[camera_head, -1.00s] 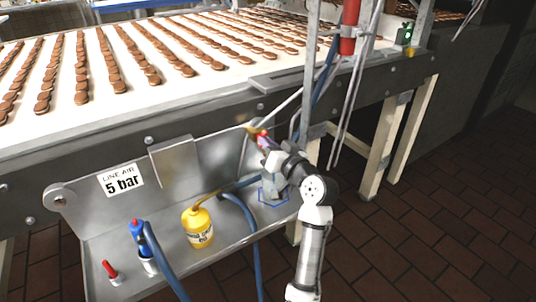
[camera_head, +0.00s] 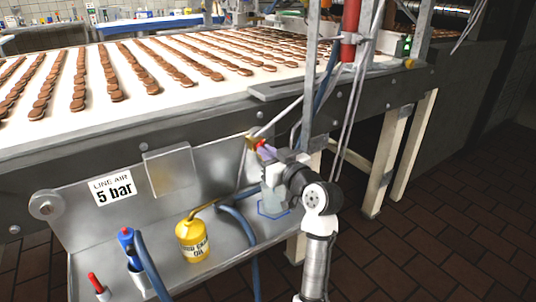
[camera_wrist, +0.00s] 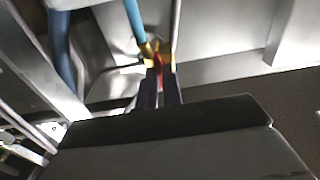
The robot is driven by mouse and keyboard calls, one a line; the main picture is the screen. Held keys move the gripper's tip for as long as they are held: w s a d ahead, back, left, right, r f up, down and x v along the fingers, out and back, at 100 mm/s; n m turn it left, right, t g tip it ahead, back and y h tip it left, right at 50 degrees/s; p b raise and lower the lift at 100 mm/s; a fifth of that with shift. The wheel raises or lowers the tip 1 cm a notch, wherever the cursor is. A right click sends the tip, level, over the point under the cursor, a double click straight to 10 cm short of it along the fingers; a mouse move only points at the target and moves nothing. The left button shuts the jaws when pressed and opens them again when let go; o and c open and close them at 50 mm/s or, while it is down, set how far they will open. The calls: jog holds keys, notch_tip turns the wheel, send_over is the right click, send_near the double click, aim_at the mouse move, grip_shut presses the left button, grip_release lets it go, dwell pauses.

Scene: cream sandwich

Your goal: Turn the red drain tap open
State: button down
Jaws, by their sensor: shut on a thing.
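The drain tap has a brass body (camera_head: 250,142) on the metal panel under the conveyor's edge; its brass also shows at the top middle of the wrist view (camera_wrist: 149,49). A small red handle (camera_wrist: 158,63) shows between the two dark fingers of my gripper (camera_wrist: 159,80). My gripper is shut on this red handle. In the head view my gripper (camera_head: 264,150) reaches the tap from the lower right, and its fingers mostly cover the handle. How far the handle is turned cannot be made out.
A clear container (camera_head: 272,197) stands on the tray below my gripper, within a blue outline. A yellow oil can (camera_head: 193,238), blue hoses (camera_head: 240,212) and a red-handled tool (camera_head: 95,283) are to the left. A metal post (camera_head: 309,85) rises close behind my arm.

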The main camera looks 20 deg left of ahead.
jog(key=c, duration=1.6)
grip_release()
jog(key=shift+o, duration=0.2)
jog(key=v, duration=1.3)
jog(key=shift+s+d+b, duration=0.25)
jog(key=shift+d+b, duration=0.05)
jog(key=shift+b, duration=0.15)
